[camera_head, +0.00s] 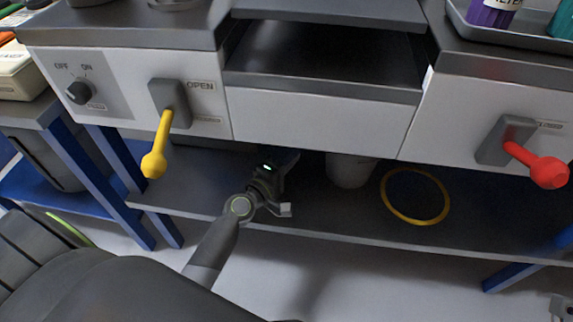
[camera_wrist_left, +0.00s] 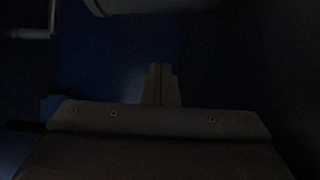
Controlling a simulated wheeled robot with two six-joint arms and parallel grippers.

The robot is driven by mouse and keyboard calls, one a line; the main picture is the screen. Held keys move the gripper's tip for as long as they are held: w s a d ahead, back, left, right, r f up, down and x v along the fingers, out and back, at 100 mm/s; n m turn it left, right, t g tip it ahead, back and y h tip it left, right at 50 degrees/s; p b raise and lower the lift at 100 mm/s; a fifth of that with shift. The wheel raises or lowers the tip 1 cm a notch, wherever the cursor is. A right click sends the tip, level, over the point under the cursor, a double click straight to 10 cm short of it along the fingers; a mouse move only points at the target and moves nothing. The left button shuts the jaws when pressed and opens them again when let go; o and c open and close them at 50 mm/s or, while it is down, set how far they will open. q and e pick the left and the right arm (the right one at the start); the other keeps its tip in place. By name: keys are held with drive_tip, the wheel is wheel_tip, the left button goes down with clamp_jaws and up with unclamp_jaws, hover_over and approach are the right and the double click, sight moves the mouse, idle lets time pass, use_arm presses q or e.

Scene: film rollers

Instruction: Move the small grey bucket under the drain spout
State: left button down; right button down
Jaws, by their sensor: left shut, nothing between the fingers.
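The small grey bucket (camera_head: 350,172) stands on the dark lower shelf, its top hidden by the machine's front. A yellow ring (camera_head: 415,196) lies on the shelf to its right. My left gripper (camera_head: 284,160) reaches under the machine, left of the bucket and apart from it; its tips are hard to see there. In the left wrist view the fingers (camera_wrist_left: 161,85) are shut together with nothing between them. A pale rounded thing (camera_wrist_left: 150,5) shows at the top of that view; I cannot tell whether it is the bucket. No drain spout is clearly seen.
A yellow lever (camera_head: 161,145) and a red lever (camera_head: 535,165) stick out from the machine's front panels. The dark shelf (camera_head: 330,222) has free room in front of the bucket. Blue table legs (camera_head: 112,190) stand at the left.

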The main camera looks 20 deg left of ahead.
use_arm(q)
drive_tip(key=x, duration=0.5)
drive_tip(key=shift+w+d, duration=0.1)
drive_tip(key=shift+w, duration=0.1)
drive_tip(key=shift+s+d, duration=0.2)
drive_tip(key=shift+d, duration=1.7)
